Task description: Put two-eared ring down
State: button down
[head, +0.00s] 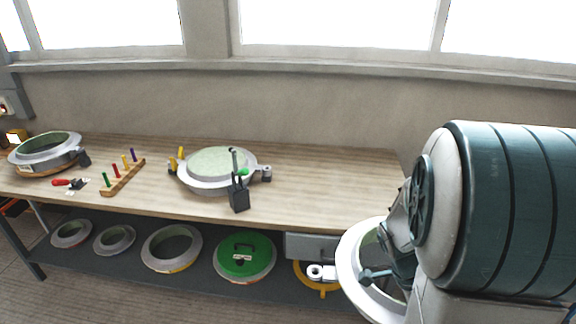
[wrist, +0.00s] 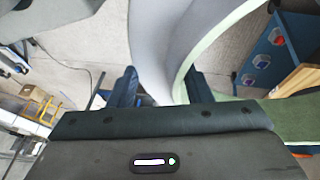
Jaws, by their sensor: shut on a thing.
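My gripper (wrist: 163,84) is shut on a large pale ring, which I take to be the two-eared ring (wrist: 150,35). In the wrist view its grey-white wall, with a green inner face, passes between the two dark fingers. In the head view the ring (head: 349,262) hangs tilted at the lower right, in front of the bench's right end. My arm hides its right side. I cannot make out its ears clearly.
The wooden bench (head: 330,180) has a clear right part. On it stand a clamped round mould (head: 218,182) with a black padlock-like block, a peg rack (head: 123,178) and another ring mould (head: 47,147). The lower shelf holds several rings and a green disc (head: 245,265).

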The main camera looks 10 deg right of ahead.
aim_at(359, 291)
jog(key=shift+r, duration=0.1)
jog(key=w+a+f+n+t, duration=0.2)
jog(key=w+a+f+n, duration=0.2)
jog(key=w+a+n, duration=0.1)
jog(key=w+a+f+n+t, duration=0.3)
jog(key=w+a+n, duration=0.3)
jog(key=w+n, duration=0.2)
jog(key=w+a+f+n+t+y, duration=0.1)
jog(key=w+a+f+n+t, duration=0.1)
jog(key=w+a+f+n, duration=0.3)
jog(key=shift+w+a+f+n+t, duration=0.15)
jog(key=shift+w+n, duration=0.15)
jog(key=shift+w, duration=0.4)
jog(key=shift+w+f+n+t, duration=0.1)
jog(key=shift+w+n, duration=0.2)
jog(key=shift+w, duration=0.4)
jog(key=shift+w+a+f+n+t, duration=0.15)
jog(key=shift+w+n, duration=0.15)
jog(key=shift+w, duration=0.4)
